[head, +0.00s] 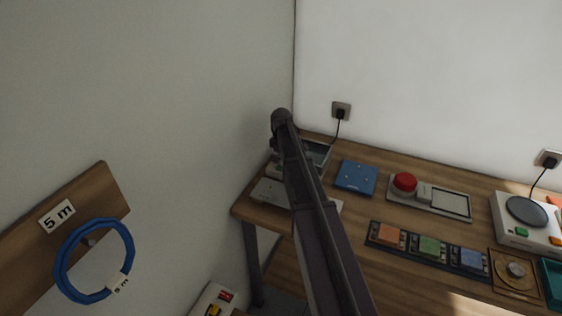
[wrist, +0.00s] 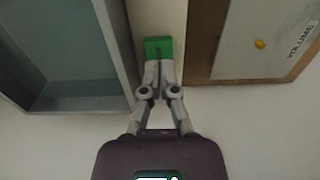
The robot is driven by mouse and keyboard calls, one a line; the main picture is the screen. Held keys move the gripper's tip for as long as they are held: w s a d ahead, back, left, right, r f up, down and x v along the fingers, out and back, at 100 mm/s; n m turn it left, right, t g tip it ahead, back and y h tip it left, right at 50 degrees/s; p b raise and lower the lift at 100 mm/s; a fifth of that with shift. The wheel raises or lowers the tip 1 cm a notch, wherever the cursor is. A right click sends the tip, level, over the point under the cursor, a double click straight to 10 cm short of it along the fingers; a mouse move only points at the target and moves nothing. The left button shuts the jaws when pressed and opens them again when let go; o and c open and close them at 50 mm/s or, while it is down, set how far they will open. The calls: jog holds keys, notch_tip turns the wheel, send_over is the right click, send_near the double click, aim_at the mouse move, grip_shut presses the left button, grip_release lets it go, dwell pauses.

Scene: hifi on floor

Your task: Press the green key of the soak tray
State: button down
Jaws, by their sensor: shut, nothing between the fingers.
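The soak tray shows in the wrist view as a pale housing with a grey-blue basin (wrist: 62,48) at the left. Its green key (wrist: 158,47) is at the upper middle, on the pale strip beside the basin. My gripper (wrist: 158,66) is shut and empty, with its fingertips at the key's near edge, overlapping it in the picture. I cannot tell whether they touch it or hover above. In the head view the tray (head: 320,153) stands at the table's back left corner, partly behind my arm. The key and my gripper are hidden there.
A pale plate marked VOLUME (wrist: 265,35) lies close right of the tray in the wrist view. On the table (head: 350,210) are a blue plate (head: 356,177), a red button panel (head: 404,183), a strip of coloured blocks (head: 430,247) and a hotplate (head: 527,212). Walls stand close behind and left.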

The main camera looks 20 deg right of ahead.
jog(key=shift+f+b, duration=0.35)
jog(key=shift+f, duration=0.2)
jog(key=shift+f, duration=0.1)
jog(key=shift+f+b, duration=0.5)
jog(key=shift+b, duration=0.1)
jog(key=shift+s+f+b, duration=0.15)
jog(key=shift+f+b, duration=0.05)
jog(key=shift+b, duration=0.15)
jog(key=shift+s, duration=0.2)
jog(key=shift+r, duration=0.2)
jog(key=r+p, duration=0.2)
jog(key=p, duration=0.1)
jog(key=shift+w+r, duration=0.1)
jog(key=shift+w, duration=0.1)
notch_tip(320, 180, up, 12)
jog(key=p, duration=1.1)
jog(key=shift+p, duration=0.3)
